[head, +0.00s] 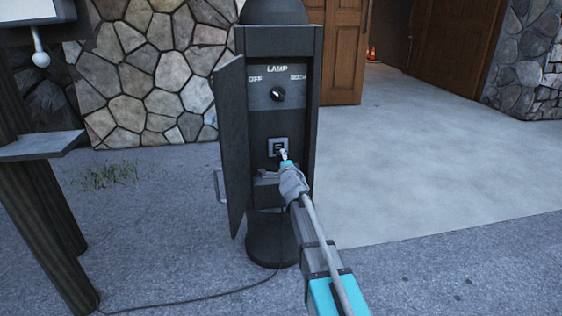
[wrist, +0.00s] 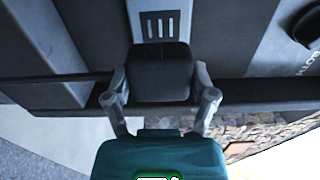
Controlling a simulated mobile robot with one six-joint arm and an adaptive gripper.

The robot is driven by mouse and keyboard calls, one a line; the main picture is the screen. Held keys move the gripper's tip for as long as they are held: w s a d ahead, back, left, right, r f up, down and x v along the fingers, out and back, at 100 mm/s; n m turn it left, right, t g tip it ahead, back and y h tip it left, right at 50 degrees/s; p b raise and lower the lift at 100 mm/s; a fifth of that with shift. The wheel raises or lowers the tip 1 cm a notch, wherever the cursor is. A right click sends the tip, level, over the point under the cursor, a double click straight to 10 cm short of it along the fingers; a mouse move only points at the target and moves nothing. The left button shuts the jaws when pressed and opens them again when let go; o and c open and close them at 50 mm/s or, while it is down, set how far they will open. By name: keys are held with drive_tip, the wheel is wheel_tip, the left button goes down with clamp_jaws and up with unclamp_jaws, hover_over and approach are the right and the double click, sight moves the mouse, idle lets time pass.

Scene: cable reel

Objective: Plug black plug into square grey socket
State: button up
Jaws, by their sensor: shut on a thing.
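The square grey socket (head: 278,146) is set in the dark panel inside the lamp post, below the knob. My gripper (head: 284,156) is right in front of the socket. It is shut on the black plug (wrist: 160,75), with one finger on each side. The plug's front edge overlaps the socket's face in the wrist view. I cannot tell whether it touches the socket or is inside it. In the head view the plug is too small to make out clearly.
The post's door (head: 232,145) stands open at the left of the panel. The lamp knob (head: 278,94) is above the socket. A thin cable (head: 190,300) runs over the ground from the post's base (head: 272,245). The paving at right (head: 420,150) is clear.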

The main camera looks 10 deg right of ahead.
sight(279, 148)
drive_tip(key=shift+w+a, duration=0.1)
drive_tip(key=shift+w, duration=0.1)
drive_tip(key=shift+w, duration=2.65)
drive_tip(key=shift+w, duration=0.6)
idle(1.5)
drive_tip(key=o, duration=1)
drive_tip(key=shift+c, duration=0.2)
drive_tip(key=shift+s, duration=0.1)
drive_tip(key=s, duration=1.2)
